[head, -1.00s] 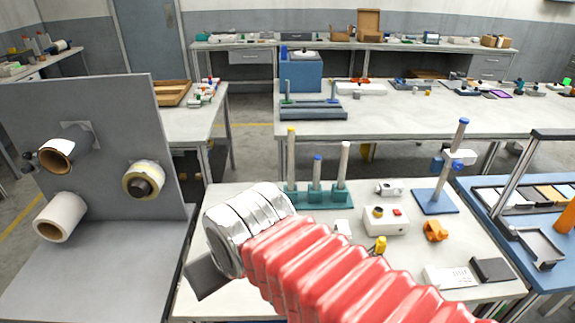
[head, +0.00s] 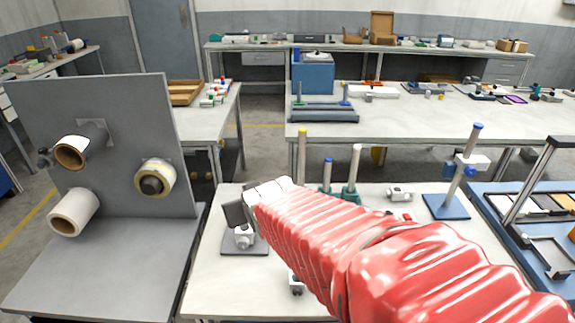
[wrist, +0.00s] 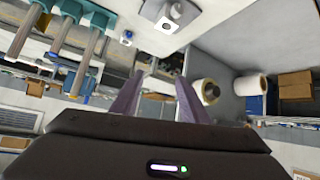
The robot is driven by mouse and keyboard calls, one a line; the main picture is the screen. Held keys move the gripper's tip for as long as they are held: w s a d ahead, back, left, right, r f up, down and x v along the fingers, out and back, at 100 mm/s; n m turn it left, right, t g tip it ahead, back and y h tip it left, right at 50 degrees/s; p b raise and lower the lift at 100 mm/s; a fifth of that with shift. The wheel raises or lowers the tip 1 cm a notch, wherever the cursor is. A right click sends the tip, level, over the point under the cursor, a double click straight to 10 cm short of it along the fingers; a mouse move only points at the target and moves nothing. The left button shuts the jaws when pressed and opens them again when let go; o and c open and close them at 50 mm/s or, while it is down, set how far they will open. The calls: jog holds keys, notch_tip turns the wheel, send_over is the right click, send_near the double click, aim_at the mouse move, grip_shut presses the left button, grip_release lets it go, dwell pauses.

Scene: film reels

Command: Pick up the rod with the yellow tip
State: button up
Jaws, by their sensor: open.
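The rod with the yellow tip (head: 302,156) stands upright in the head view, just behind and right of my arm's end. Its lower part and much of the teal rack (head: 349,195) are hidden by my red-sleeved arm. A short rod with a blue tip (head: 327,173) and a pale-tipped rod (head: 356,167) stand to its right. In the wrist view, which is turned over, the teal rack (wrist: 70,25) and its rods are at upper left, apart from my fingers. My gripper (wrist: 158,82) is open, with nothing between its two fingers.
A grey panel (head: 110,110) with rolls of tape stands at left. A small white clamp on a dark base (head: 244,238) sits near my arm's end. A blue-based stand (head: 446,207) is at right. The bench front (head: 235,290) has clear room.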

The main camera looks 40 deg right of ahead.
jog(key=w+d+f+m+t+h, duration=0.1)
jog(key=d+t+h, duration=0.1)
jog(key=d, duration=0.9)
jog(key=w+d+f+m+t+h, duration=0.1)
jog(key=d+f+t+h, duration=0.1)
jog(key=d, duration=0.9)
jog(key=shift+w+d+f+m+t+h, duration=0.2)
jog(key=shift+w+d+m+t+h, duration=0.25)
jog(key=shift+t, duration=0.65)
